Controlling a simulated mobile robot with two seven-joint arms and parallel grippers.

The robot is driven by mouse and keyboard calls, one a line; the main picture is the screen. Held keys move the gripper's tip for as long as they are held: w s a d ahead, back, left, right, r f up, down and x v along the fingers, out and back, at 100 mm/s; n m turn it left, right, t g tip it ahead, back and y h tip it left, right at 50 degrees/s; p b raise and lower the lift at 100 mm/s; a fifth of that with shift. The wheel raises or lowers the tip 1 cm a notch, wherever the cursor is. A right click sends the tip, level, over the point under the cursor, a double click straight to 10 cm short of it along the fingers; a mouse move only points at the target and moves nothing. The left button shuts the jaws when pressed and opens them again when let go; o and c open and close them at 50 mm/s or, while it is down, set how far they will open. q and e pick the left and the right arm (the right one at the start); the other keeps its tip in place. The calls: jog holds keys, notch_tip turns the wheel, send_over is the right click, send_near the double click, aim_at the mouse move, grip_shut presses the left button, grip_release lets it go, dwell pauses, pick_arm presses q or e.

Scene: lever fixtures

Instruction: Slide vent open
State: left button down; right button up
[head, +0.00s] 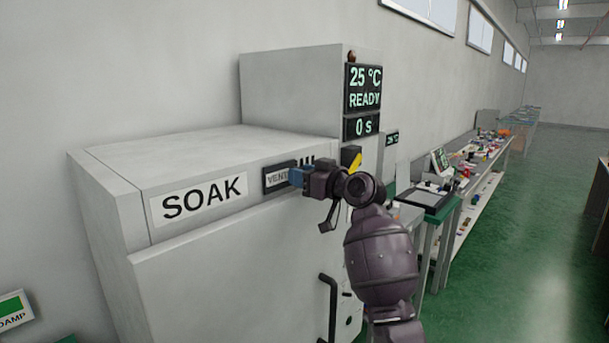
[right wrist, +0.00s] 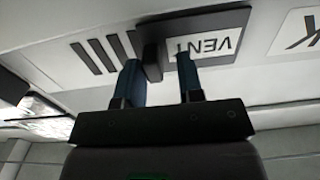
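The vent sits on the front upper band of the grey SOAK oven. Its VENT label (head: 277,178) is partly covered by my right gripper (head: 298,176) in the head view. In the right wrist view the picture is upside down, and the label (right wrist: 222,42) sits right of a dark slider tab (right wrist: 151,38) and several dark slots (right wrist: 95,55). My right gripper also shows there (right wrist: 158,62), its two blue fingers apart with the tab between them, closer to the left finger. I cannot tell whether that finger touches it. My left gripper is out of view.
A display (head: 364,88) reads 25 °C READY, 0 s. Benches with small items (head: 425,197) run along the wall to the right. The green floor (head: 530,250) is clear.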

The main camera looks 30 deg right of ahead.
jog(key=shift+o, duration=0.4)
jog(key=shift+d, duration=0.1)
jog(key=b+v, duration=0.1)
jog(key=v, duration=0.9)
jog(key=shift+s+b, duration=0.3)
jog(key=shift+s, duration=0.1)
jog(key=shift+d, duration=0.1)
